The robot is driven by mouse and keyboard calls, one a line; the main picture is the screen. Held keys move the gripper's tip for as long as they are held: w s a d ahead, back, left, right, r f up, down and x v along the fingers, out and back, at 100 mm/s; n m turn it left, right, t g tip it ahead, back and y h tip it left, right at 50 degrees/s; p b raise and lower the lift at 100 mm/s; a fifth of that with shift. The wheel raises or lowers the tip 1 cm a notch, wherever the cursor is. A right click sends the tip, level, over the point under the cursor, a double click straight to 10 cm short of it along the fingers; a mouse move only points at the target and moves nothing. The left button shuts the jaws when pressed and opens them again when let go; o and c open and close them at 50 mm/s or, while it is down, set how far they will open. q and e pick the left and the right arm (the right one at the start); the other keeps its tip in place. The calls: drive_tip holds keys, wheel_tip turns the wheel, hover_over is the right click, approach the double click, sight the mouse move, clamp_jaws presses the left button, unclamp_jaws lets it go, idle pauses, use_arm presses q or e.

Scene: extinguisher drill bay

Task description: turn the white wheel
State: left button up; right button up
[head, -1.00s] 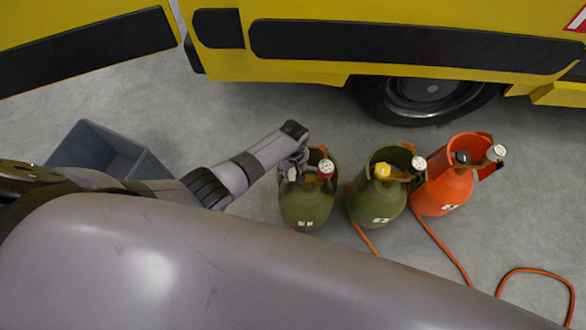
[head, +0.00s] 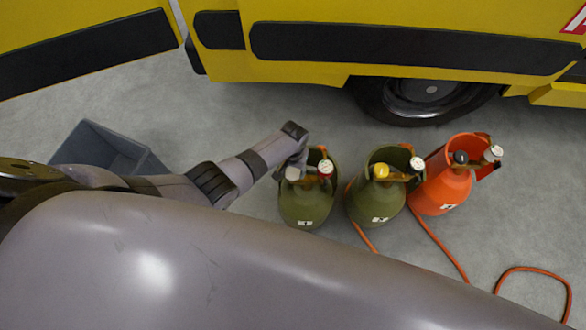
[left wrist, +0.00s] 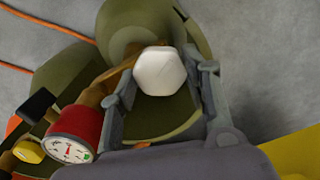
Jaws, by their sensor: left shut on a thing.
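The white wheel (head: 292,174) sits on top of the leftmost green cylinder (head: 305,207), inside its open collar. In the left wrist view the white wheel (left wrist: 160,70) is a rounded, many-sided knob in the middle. My left gripper (head: 297,165) reaches it from the upper left in the head view. Its two fingers stand on either side of the wheel in the left wrist view, and it is shut on the wheel. A red-bodied gauge (left wrist: 75,137) with a white dial sits beside the wheel. My right gripper is not in view.
A second green cylinder (head: 376,207) with a yellow knob stands close on the right, then an orange cylinder (head: 443,190) with a black knob. Orange hoses (head: 440,245) cross the floor. A grey bin (head: 82,147) stands left. A yellow vehicle (head: 300,70) is behind.

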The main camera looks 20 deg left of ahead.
use_arm(q)
drive_tip(key=m, duration=0.5)
drive_tip(key=shift+m, duration=0.3)
drive_tip(key=m, duration=1.2)
drive_tip(key=shift+m, duration=0.3)
drive_tip(key=m+b, duration=0.1)
drive_tip(key=m, duration=0.4)
drive_tip(key=shift+m, duration=0.3)
drive_tip(key=o, duration=1.2)
